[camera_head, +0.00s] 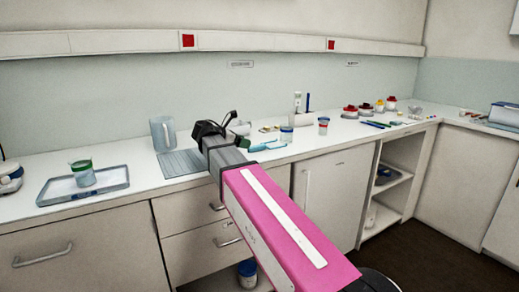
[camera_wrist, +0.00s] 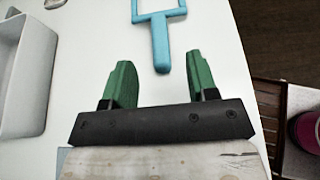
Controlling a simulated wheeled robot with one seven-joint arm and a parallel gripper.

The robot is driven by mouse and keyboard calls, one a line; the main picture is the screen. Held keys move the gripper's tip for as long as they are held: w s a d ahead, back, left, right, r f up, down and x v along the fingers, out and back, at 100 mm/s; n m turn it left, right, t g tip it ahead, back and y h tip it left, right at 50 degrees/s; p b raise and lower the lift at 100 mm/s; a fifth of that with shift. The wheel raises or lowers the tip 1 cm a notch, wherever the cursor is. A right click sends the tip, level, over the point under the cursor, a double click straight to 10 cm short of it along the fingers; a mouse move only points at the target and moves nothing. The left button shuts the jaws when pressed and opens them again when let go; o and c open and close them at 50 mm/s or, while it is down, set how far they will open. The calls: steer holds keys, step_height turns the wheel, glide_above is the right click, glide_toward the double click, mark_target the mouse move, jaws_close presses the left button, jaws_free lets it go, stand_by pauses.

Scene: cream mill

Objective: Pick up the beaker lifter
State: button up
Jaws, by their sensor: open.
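The beaker lifter is a light blue tool (camera_wrist: 161,45) with a frame-like head and a straight handle. In the wrist view it lies on the white counter just ahead of my gripper, its handle end pointing back between the fingers. In the head view the light blue tool (camera_head: 268,145) shows just right of my gripper (camera_head: 242,130), partly hidden by it. In the wrist view my gripper (camera_wrist: 159,66) has its green fingers apart with nothing held between them.
A white bin (camera_wrist: 30,80) stands left in the wrist view. The counter edge is to the right. In the head view a clear jug (camera_head: 162,133) stands left of my arm, and cups (camera_head: 287,135) stand beyond the tool. A tray (camera_head: 60,190) sits far left.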

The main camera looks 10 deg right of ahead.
mark_target(266, 146)
steer(key=shift+x, duration=3.6)
steer(key=shift+a+f, duration=0.1)
jaws_close()
